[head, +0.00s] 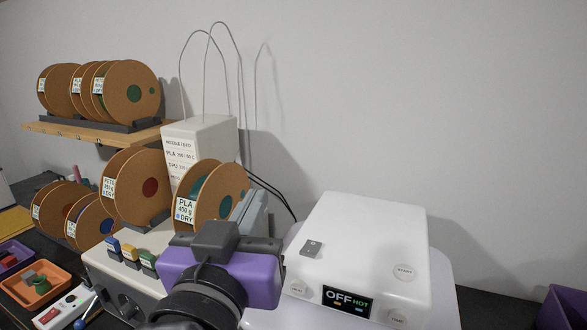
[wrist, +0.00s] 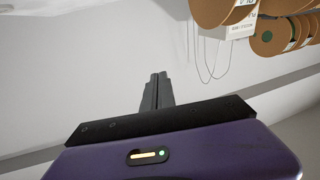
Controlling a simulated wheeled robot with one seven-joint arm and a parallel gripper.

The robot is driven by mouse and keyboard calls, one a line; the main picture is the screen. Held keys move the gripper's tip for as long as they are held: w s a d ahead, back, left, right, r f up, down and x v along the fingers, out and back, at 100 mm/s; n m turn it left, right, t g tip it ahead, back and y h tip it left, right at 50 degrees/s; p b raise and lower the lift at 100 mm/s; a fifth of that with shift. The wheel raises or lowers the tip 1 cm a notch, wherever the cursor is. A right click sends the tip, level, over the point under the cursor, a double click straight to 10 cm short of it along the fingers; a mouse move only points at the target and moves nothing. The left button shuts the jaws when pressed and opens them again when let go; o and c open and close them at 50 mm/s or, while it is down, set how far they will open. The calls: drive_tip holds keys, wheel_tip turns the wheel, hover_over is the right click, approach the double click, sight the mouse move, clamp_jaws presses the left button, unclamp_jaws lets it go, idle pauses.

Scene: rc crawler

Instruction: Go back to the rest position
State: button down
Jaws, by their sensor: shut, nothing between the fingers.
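My gripper shows in the wrist view (wrist: 157,88) with its two dark fingers together and nothing between them. Behind the fingers is a plain pale wall. In the head view my purple wrist and dark arm stand at the bottom centre, in front of the spool holder and left of the white box. The fingertips are hidden there.
A white box (head: 365,235) with a display reading "OFF HOT" stands at right. Cardboard spools (head: 131,95) sit on a wooden shelf (head: 90,133), with more below. An orange tray (head: 38,300) and a white power strip (head: 65,309) lie at lower left. The wall above is clear.

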drive_tip(key=s+d+f+n+y, duration=0.2)
drive_tip(key=s+f+n+y, duration=0.3)
drive_tip(key=f, duration=0.4)
drive_tip(key=s+d+f+n+y, duration=0.2)
drive_tip(key=s+f+n+y, duration=0.15)
drive_tip(key=f+y, duration=0.4)
drive_tip(key=s+d+f+m+g+h, duration=0.1)
drive_tip(key=s+d+f+m+h, duration=0.1)
drive_tip(key=s+d+f, duration=0.3)
drive_tip(key=s+d+f+m+g+h+b, duration=0.1)
drive_tip(key=s+d+f+m+h, duration=0.2)
drive_tip(key=s+d+f, duration=0.3)
drive_tip(key=s+d+f+m+g+h, duration=0.1)
drive_tip(key=s+d+f+h, duration=0.3)
drive_tip(key=s+d, duration=0.6)
drive_tip(key=s+f+m, duration=0.1)
drive_tip(key=s, duration=0.4)
drive_tip(key=shift+f+g, duration=0.3)
drive_tip(key=shift+g, duration=0.1)
drive_tip(key=shift+h, duration=0.25)
